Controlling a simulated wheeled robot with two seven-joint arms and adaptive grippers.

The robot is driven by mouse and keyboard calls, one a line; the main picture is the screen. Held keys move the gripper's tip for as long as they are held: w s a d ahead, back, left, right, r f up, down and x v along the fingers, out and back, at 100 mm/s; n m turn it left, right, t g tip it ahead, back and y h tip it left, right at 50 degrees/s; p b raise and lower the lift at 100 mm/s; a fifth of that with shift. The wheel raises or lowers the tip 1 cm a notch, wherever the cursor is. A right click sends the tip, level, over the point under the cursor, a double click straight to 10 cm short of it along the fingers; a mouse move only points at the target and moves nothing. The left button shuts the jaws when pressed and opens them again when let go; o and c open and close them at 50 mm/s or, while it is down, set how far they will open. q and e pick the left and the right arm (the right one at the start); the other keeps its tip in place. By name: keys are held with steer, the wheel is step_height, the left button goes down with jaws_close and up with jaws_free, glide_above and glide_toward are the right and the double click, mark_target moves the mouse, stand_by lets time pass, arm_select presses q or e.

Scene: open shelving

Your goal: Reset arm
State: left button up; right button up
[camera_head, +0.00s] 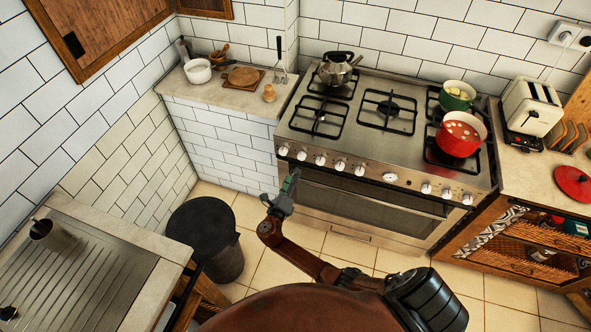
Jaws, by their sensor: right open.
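My right arm comes in from the bottom of the head view and bends up to the left. My right gripper (288,187) is at its end, in front of the left side of the stove. It is small and dark in this view, open, and I see nothing held in it. My left gripper is not in view.
A steel stove (350,150) stands ahead with a kettle (336,68), a red pot (460,134) and a green pot (457,95). A dark bin (205,235) stands on the tiled floor at left, beside a steel drainboard (85,270). A toaster (530,108) is at right.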

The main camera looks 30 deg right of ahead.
steer(key=shift+v, duration=0.85)
steer(key=s+d+f+m+g+y, duration=0.2)
steer(key=s+f+m, duration=0.15)
steer(key=f, duration=0.55)
steer(key=s+d+f+m+g+y, duration=0.15)
steer(key=s+f, duration=0.35)
steer(key=f, duration=0.5)
steer(key=s+f+m+g+y, duration=0.45)
steer(key=s+f+m, duration=0.55)
steer(key=s+f, duration=0.7)
steer(key=s+a+f+m+g+y, duration=0.1)
steer(key=s+f+m, duration=0.3)
steer(key=s+m, duration=0.3)
steer(key=s+a+f+m+g+y, duration=0.1)
steer(key=s+f+m, duration=0.3)
steer(key=s, duration=1.3)
steer(key=s+a+f+m+g+y, duration=0.1)
steer(key=s+f+m, duration=0.4)
steer(key=s+m, duration=0.5)
steer(key=shift+s+a+m+y, duration=0.3)
steer(key=shift+s+a+y, duration=0.25)
steer(key=shift+s+y, duration=0.4)
